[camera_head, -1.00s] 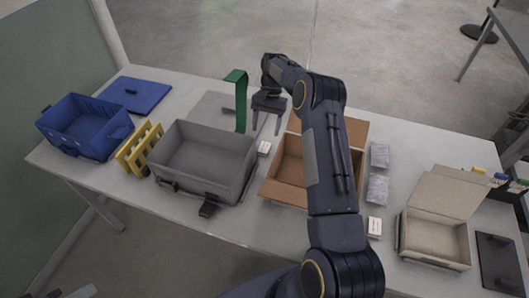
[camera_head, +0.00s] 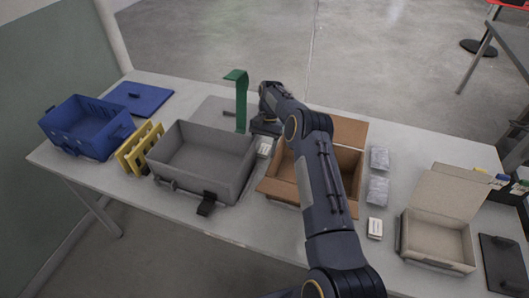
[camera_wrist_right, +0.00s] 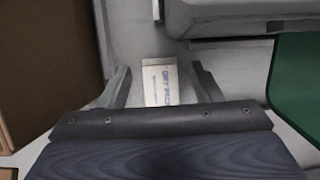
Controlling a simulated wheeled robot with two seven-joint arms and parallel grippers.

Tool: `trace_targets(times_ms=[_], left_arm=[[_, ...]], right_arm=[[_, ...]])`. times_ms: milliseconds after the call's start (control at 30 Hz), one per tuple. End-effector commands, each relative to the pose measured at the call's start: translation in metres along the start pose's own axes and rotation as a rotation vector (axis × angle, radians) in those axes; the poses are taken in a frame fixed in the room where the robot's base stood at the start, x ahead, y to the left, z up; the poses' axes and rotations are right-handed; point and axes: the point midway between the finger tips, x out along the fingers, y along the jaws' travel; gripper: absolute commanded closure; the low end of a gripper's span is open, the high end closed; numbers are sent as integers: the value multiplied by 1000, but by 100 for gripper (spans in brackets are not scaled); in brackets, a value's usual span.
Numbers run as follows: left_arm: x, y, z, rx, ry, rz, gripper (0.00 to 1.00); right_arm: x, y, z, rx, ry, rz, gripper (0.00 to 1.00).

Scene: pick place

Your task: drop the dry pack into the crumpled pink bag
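The dry pack (camera_head: 265,149) is a small white box on the table, in the gap between the grey crate and the cardboard box. In the right wrist view the dry pack (camera_wrist_right: 159,84) lies between my two spread fingers, with lettering on its top. My right gripper (camera_head: 264,131) is low over it, open; in the wrist view the right gripper (camera_wrist_right: 161,82) shows a gap on both sides of the pack. I see no pink bag in any view; the arm hides part of the cardboard box's inside. My left gripper is not in view.
The grey crate (camera_head: 190,187) stands left of the pack and the open cardboard box (camera_head: 284,187) right. A green upright piece (camera_head: 241,100) stands behind. Two crumpled greyish packets (camera_head: 379,158) and another white box (camera_head: 375,228) lie farther right, near a beige box (camera_head: 437,243).

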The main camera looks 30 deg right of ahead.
Motion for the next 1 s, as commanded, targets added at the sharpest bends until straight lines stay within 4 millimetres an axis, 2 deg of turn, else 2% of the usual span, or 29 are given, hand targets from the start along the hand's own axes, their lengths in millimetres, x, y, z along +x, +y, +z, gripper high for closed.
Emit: trace_targets(times_ms=[33, 300, 400, 767, 867, 1000], left_arm=[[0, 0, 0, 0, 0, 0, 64], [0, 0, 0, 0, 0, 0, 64], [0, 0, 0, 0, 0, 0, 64], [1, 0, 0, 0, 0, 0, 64], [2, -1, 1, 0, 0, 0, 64], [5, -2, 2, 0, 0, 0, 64]], right_arm=[[0, 0, 0, 0, 0, 0, 49], [0, 0, 0, -1, 0, 0, 84], [0, 0, 0, -1, 0, 0, 89], [-6, 0, 2, -1, 1, 0, 89], [-14, -1, 6, -1, 2, -1, 89], [-35, -1, 14, -2, 3, -2, 89]])
